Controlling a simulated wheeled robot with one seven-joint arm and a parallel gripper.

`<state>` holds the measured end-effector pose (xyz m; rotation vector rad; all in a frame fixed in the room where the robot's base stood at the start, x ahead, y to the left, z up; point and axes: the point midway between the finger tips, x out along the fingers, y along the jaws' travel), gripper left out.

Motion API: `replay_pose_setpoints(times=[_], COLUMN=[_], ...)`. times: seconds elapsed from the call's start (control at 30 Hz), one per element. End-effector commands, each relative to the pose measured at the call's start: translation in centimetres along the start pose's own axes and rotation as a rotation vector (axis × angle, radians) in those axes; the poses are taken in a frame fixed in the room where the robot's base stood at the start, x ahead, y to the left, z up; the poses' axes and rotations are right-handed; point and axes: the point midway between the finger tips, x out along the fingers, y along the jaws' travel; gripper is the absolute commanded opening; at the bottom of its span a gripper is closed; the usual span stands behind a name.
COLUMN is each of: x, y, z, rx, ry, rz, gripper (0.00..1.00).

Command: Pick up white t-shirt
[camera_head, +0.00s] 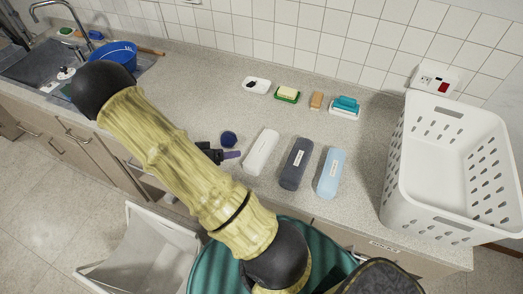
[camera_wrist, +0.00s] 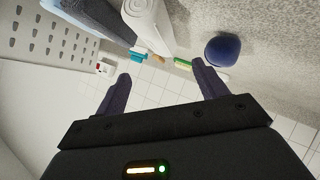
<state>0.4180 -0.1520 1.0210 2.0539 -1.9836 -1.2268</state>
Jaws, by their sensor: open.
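The white t-shirt (camera_head: 262,152) appears to be the rolled white bundle with a small label on the counter, left of a dark grey and a light blue roll. It also shows in the wrist view (camera_wrist: 150,22), at the top, beyond my fingertips. My gripper (camera_head: 231,155) is low over the counter just left of the white roll, its body partly hidden by my arm. In the wrist view my gripper (camera_wrist: 160,74) is open, its two dark fingers apart with nothing held between them. I cannot tell whether a finger touches the roll.
The dark grey roll (camera_head: 296,164) and light blue roll (camera_head: 330,172) lie to the right. A dark blue round object (camera_head: 229,138) is close behind my gripper. A white basket (camera_head: 398,200) stands right.

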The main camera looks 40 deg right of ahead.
Motion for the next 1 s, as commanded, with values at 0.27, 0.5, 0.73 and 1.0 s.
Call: replay_pose_setpoints(times=[0.27,0.5,0.73,1.0], x=[5.0,8.3,8.6,9.3], y=[0.2,0.1,0.0,0.2], z=[-0.1,0.0,0.0,0.0], rx=[-0.001,0.0,0.001,0.0], ry=[-0.001,-0.001,-0.001,0.0], rz=[0.004,0.001,-0.001,0.002], gripper=[0.72,0.72,0.72,0.72])
